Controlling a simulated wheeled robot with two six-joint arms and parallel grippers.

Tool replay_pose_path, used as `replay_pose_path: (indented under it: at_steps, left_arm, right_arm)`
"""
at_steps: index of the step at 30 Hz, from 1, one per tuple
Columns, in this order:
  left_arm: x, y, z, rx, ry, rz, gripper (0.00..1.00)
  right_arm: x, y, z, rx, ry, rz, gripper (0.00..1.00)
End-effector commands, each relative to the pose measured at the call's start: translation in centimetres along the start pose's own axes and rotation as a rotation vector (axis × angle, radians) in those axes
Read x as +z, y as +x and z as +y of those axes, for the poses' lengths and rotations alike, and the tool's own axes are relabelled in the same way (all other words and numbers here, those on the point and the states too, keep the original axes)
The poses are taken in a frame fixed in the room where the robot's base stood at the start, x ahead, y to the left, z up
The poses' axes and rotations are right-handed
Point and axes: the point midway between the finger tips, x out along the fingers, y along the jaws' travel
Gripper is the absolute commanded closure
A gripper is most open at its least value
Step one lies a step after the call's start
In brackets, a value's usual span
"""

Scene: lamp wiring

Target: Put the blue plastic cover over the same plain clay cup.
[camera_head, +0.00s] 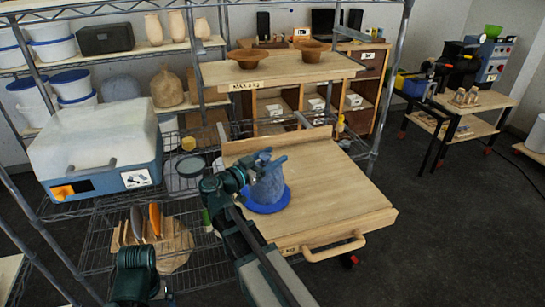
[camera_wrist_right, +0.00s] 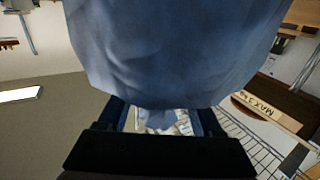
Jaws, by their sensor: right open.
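The blue plastic cover (camera_head: 268,185) hangs over something upright on a round blue disc (camera_head: 270,205) on the wooden cart top. The plain clay cup does not show; whatever is under the cover is hidden. My right gripper (camera_head: 268,160) is open at the top of the cover. In the right wrist view the cover (camera_wrist_right: 175,50) fills the upper middle, and its gathered tip sits between the spread fingers of the right gripper (camera_wrist_right: 160,118). I cannot tell whether the fingers touch it. My left gripper's fingers are not in view; only a dark green part of my left arm shows at bottom left.
The wooden cart top (camera_head: 335,190) is bare around the disc, with a handle (camera_head: 333,246) in front. A shelf with two brown bowls (camera_head: 312,50) stands behind it.

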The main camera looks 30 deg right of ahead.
Motion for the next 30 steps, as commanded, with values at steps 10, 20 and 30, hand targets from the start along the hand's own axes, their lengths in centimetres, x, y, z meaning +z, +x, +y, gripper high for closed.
replay_pose_path:
  at_steps: [10,20,30]
  left_arm:
    - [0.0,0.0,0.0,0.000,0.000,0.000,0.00]
    - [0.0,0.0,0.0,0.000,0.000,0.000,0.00]
    - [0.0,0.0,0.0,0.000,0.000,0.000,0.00]
  right_arm:
    - [0.0,-6.3,-0.1,-0.007,0.000,0.000,0.33]
    - [0.0,-12.1,-0.1,-0.004,0.000,0.000,0.33]
    - [0.0,-13.7,0.0,-0.001,0.000,0.000,0.33]
